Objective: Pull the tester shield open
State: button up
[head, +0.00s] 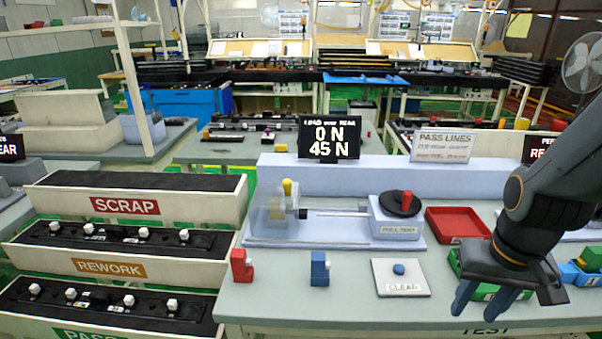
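The pull tester (400,229) stands on the grey bench, with a grey body at its right, a black disc and a red knob on top. A clear shield (262,220) stands at the tester's left end, around or in front of a yellow-topped part (287,188); I cannot tell which. A thin rod runs from there to the grey body. The shield's exact position on its travel is hard to tell. My gripper (480,305) is at the bench's front right, well right of the shield. Its two blue fingers point down, apart and empty.
A red tray (458,224) lies right of the tester. A red block (241,266), a blue block (320,268) and a CLEAR button pad (401,288) sit along the front. Green bins (455,262) are behind my gripper. A display (329,138) reads 0 N, 45 N. SCRAP and REWORK racks stand left.

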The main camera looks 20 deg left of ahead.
aim_at(256, 208)
jog(key=u, duration=1.25)
jog(key=k, duration=0.5)
jog(key=u, duration=0.6)
jog(key=i, duration=0.7)
jog(key=z, duration=0.1)
